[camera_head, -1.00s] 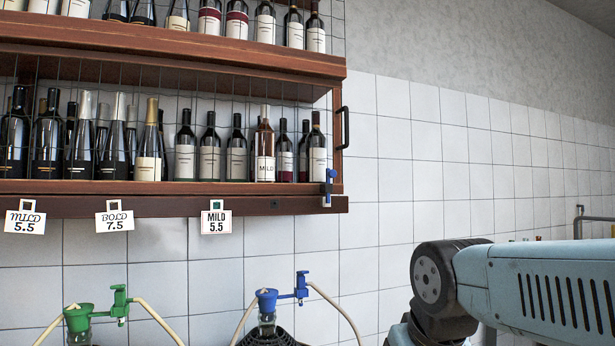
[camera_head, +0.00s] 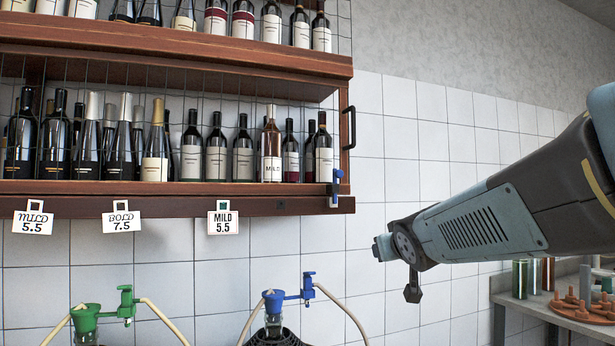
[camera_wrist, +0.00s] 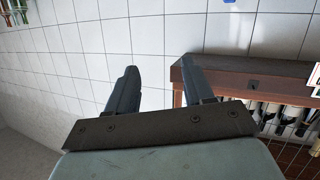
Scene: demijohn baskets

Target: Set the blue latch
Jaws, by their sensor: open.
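The cabinet's wooden edge (camera_wrist: 240,72) is beyond the right finger there. I cannot make out the latch for certain in the wrist view; a small blue patch (camera_wrist: 230,2) at the top edge is too cut off to tell. In the head view my arm is right of the latch, clear of it, and my fingers cannot be made out.
A dark handle (camera_head: 348,128) is on the cabinet's right side, above the latch. Wire mesh covers the bottles. Below stand a green tap (camera_head: 125,303) and a blue tap (camera_head: 305,290) with hoses. A side bench (camera_head: 535,304) holds jars and orange pieces.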

